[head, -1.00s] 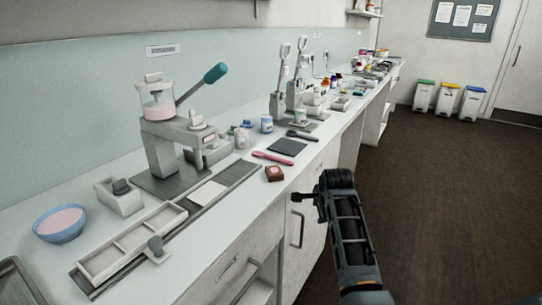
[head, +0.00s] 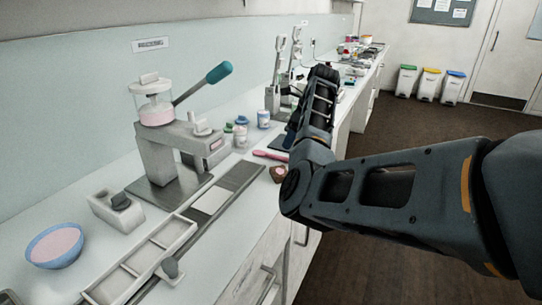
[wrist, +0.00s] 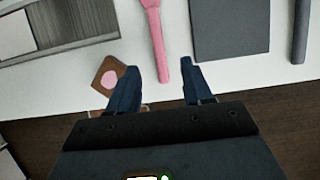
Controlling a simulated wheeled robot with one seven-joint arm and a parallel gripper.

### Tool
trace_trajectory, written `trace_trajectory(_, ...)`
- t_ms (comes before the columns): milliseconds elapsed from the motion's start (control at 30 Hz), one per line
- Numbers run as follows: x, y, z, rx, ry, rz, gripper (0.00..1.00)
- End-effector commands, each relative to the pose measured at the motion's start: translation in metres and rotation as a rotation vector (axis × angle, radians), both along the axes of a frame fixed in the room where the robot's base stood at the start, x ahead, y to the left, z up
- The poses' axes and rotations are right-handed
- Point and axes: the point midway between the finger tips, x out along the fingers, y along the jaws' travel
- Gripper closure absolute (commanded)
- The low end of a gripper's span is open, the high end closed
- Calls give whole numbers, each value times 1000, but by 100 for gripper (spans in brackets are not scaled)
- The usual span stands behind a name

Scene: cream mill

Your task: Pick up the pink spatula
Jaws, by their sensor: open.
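The pink spatula (wrist: 156,40) lies on the white counter in the wrist view, its handle end pointing toward the counter's front edge. In the head view part of the spatula (head: 268,155) shows beside my arm, which hides the rest. My gripper (wrist: 155,80) is open and empty. In the wrist picture its two fingers appear either side of the line of the handle, near its end, and nothing is held. I cannot tell the height of the fingers above the counter. In the head view my arm hides the fingers.
A small brown block with a pink top (wrist: 110,76) lies left of the handle, close to the left finger. A dark grey mat (wrist: 230,28) lies to the right, with a dark handle (wrist: 301,30) beyond it. A press (head: 165,145) stands on the counter.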

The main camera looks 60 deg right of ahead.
Motion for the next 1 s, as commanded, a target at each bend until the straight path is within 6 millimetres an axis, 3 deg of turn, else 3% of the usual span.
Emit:
trace_trajectory(500,25,5,-57,-1,2,2,50)
trace_trajectory(833,28,5,-63,-4,0,1,50)
trace_trajectory(1000,28,5,-63,-3,1,1,66)
